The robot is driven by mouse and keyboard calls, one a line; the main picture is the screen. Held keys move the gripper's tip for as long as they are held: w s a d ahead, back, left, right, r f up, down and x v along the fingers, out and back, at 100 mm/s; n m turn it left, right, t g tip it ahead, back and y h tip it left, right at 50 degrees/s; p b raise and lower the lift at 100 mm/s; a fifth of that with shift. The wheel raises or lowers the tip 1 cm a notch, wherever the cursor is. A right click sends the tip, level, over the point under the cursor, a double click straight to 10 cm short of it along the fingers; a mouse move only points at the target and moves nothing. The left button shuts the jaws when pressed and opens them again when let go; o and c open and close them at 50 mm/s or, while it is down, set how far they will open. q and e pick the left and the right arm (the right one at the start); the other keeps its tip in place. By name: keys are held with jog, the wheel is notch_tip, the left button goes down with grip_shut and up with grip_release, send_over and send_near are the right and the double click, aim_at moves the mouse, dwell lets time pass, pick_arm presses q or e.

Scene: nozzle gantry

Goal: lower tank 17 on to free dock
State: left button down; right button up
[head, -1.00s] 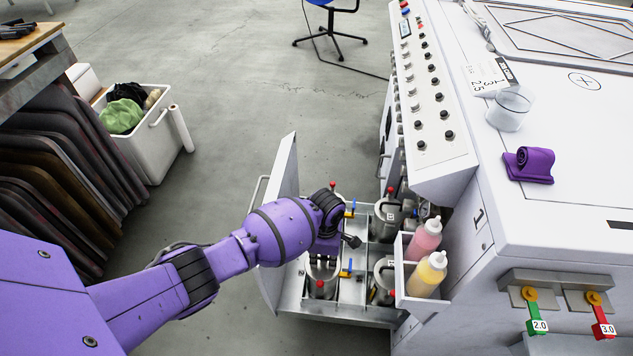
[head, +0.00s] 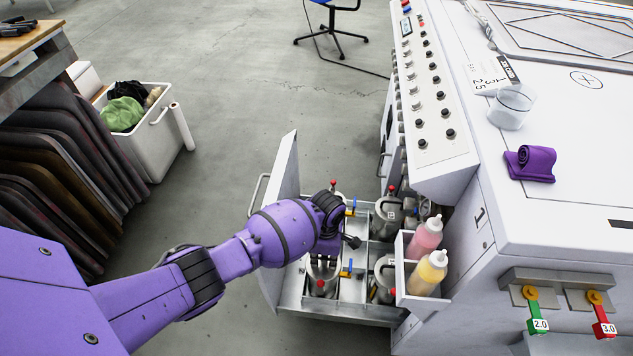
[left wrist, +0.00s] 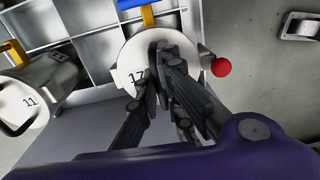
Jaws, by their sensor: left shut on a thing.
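Tank 17 (left wrist: 127,55) has a white lid marked 17 and a red ball knob at its side in the left wrist view. In the head view its metal body (head: 322,284) shows below my gripper, in the near left part of the open drawer (head: 345,312). My left gripper (left wrist: 165,50) is shut on the top of tank 17, its fingers covering part of the lid; it also shows in the head view (head: 325,256). I cannot tell whether the tank's bottom touches the drawer floor. Which dock is free is unclear, as my wrist hides part of the drawer.
Tank 11 (left wrist: 30,95) sits at the left in the wrist view. Other tanks (head: 388,218) stand in the drawer, with blue and yellow latches. A side bin with pink and yellow bottles (head: 427,273) overhangs its right side. The white machine (head: 570,200) stands to the right.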

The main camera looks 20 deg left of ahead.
pick_arm(q)
jog(key=c, duration=1.8)
grip_release()
jog(key=shift+w+d+r, duration=0.1)
jog(key=shift+w+r, duration=0.15)
jog(key=shift+r, duration=0.05)
jog(key=shift+c, duration=0.2)
jog(key=shift+s+f, duration=0.25)
notch_tip(320, 180, up, 12)
jog(key=shift+w+r, duration=0.15)
jog(key=shift+w, duration=0.2)
